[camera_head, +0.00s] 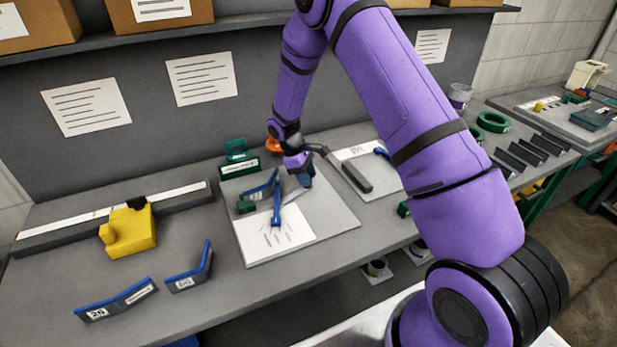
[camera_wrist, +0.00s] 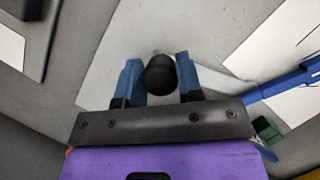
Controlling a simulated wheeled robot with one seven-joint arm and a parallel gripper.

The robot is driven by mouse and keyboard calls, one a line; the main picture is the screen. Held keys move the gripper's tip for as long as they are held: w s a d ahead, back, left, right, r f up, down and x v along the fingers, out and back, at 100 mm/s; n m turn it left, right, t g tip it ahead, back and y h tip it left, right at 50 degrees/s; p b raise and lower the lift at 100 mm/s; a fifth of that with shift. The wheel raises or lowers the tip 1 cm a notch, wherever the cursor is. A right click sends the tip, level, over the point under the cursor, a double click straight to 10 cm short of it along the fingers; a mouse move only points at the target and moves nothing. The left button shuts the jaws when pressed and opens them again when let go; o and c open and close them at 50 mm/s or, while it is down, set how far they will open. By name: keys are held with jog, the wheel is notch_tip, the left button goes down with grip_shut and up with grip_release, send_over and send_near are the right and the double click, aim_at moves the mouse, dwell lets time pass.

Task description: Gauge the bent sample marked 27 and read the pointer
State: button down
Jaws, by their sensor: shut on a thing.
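My gripper (camera_head: 303,175) is over the grey gauge plate (camera_head: 335,212). In the wrist view its blue fingers are shut on a round black knob (camera_wrist: 160,74), with a pale bar (camera_wrist: 208,80) beside it. A blue bent piece (camera_head: 262,188) is on the gauge; no number on it is readable. A blue pointer-like bar (camera_head: 277,205) reaches toward the white sheet (camera_head: 275,238), whose marks are too small to read. Two blue-edged bent samples lie on the bench at the front left: one (camera_head: 118,300) with a label like 29, the other (camera_head: 190,275) with an unclear label.
A yellow block (camera_head: 130,230) sits against a long dark rail (camera_head: 60,236) at the left. A green stand (camera_head: 238,162) is behind the gauge. A dark-handled tool (camera_head: 350,174) lies right of my gripper. Several dark angle strips (camera_head: 530,150) are at the far right.

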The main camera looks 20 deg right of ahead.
jog(key=shift+w+r, duration=0.1)
jog(key=shift+w, duration=0.1)
jog(key=c, duration=0.8)
grip_release()
jog(key=v, duration=1)
jog(key=shift+r, duration=0.35)
